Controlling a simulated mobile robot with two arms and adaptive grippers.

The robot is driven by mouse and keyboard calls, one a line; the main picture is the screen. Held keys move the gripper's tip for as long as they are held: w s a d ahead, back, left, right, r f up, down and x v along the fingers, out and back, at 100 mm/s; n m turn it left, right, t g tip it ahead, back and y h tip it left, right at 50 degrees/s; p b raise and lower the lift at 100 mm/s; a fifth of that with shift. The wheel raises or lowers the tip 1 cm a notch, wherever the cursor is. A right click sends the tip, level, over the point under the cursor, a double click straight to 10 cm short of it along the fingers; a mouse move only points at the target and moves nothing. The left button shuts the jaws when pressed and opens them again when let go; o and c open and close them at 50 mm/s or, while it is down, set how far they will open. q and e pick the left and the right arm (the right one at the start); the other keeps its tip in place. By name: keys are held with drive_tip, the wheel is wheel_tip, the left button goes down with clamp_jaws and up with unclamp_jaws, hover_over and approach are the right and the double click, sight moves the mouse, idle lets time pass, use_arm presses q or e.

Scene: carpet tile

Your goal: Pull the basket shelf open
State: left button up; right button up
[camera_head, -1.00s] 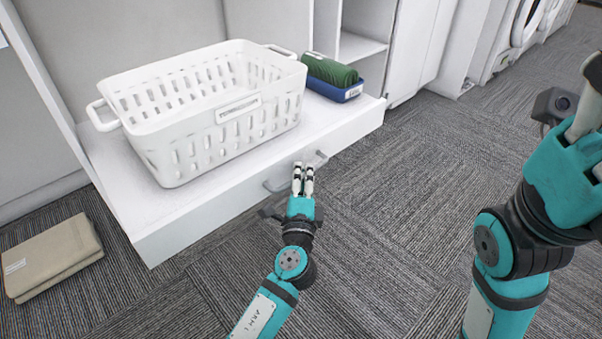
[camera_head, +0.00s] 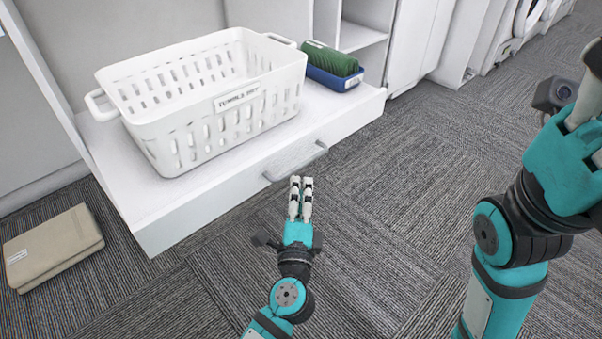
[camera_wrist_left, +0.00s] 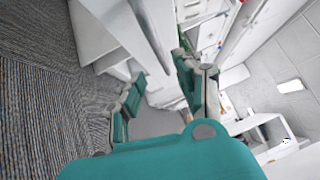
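The basket shelf (camera_head: 215,197) is a white pull-out board standing out from the cabinet, with a bar handle (camera_head: 298,162) on its front face. A white slotted laundry basket (camera_head: 170,134) labelled "Tumble Dry" stands on it. My left gripper (camera_head: 301,181) is just in front of the handle, apart from it and empty. Its fingers look close together in the head view, but the left wrist view (camera_wrist_left: 160,78) shows a gap between them. My right gripper (camera_head: 592,95) is raised at the right edge, partly cut off, so its fingers cannot be judged.
A blue tray (camera_head: 333,80) with a rolled green cloth (camera_head: 331,60) sits on the shelf right of the basket. A folded beige cloth (camera_head: 52,246) lies on the carpet at left. White cabinets stand behind. Carpet in front of the shelf is clear.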

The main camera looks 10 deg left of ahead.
use_arm(q)
drive_tip(key=shift+s+d+f, duration=0.1)
drive_tip(key=shift+s+f, duration=0.05)
drive_tip(key=shift+s, duration=0.95)
drive_tip(key=shift+s+d+f, duration=0.1)
drive_tip(key=shift+s+f, duration=0.05)
drive_tip(key=shift+s, duration=0.9)
